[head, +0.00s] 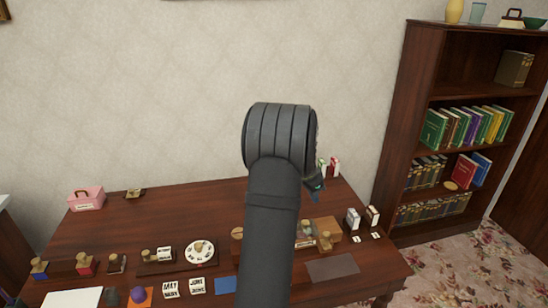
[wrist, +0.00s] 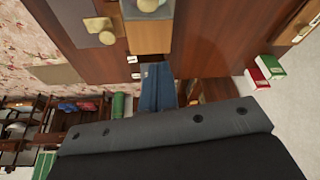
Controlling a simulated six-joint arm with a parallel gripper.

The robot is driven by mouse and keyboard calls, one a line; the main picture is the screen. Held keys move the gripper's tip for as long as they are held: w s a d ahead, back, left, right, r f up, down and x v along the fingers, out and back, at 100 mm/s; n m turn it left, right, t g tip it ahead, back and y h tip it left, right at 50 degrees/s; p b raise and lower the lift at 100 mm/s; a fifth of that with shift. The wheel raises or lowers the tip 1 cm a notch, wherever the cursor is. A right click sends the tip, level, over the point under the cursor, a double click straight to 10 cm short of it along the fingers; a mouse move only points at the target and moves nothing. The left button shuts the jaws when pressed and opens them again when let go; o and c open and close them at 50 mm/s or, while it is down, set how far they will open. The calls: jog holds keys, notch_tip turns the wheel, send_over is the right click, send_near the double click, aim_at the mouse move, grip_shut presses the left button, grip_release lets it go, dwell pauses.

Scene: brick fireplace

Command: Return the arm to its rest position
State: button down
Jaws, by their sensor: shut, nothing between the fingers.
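My arm rises over the middle of the dark wooden table (head: 120,225) in the head view and hides part of it. My gripper (head: 316,197) shows only in part behind the arm, above the right half of the table. In the wrist view the blue-grey fingers of my gripper (wrist: 156,70) are closed together with nothing between them. A light wooden block (wrist: 148,37) with round knobs lies beyond the fingertips, apart from them. It also shows on the table right of my arm in the head view (head: 326,226).
A tall bookshelf (head: 398,120) stands right of the table. A pink box (head: 87,198) sits at the table's back left. Stamps, a white dial (head: 199,251) and month cards line the front. Small red (head: 335,166) and green boxes stand behind my arm.

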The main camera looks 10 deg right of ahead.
jog(key=shift+f, duration=0.1)
jog(key=x, duration=0.9)
jog(key=shift+d+f, duration=0.1)
jog(key=shift+s+a+f, duration=0.1)
jog(key=shift+a+f, duration=0.1)
jog(key=shift+a, duration=0.3)
jog(key=shift+s+a+f, duration=0.1)
jog(key=shift+a+f, duration=0.05)
jog(key=shift+a, duration=0.3)
jog(key=shift+s+a, duration=0.15)
jog(key=shift+a, duration=0.5)
jog(key=c, duration=2.2)
grip_release()
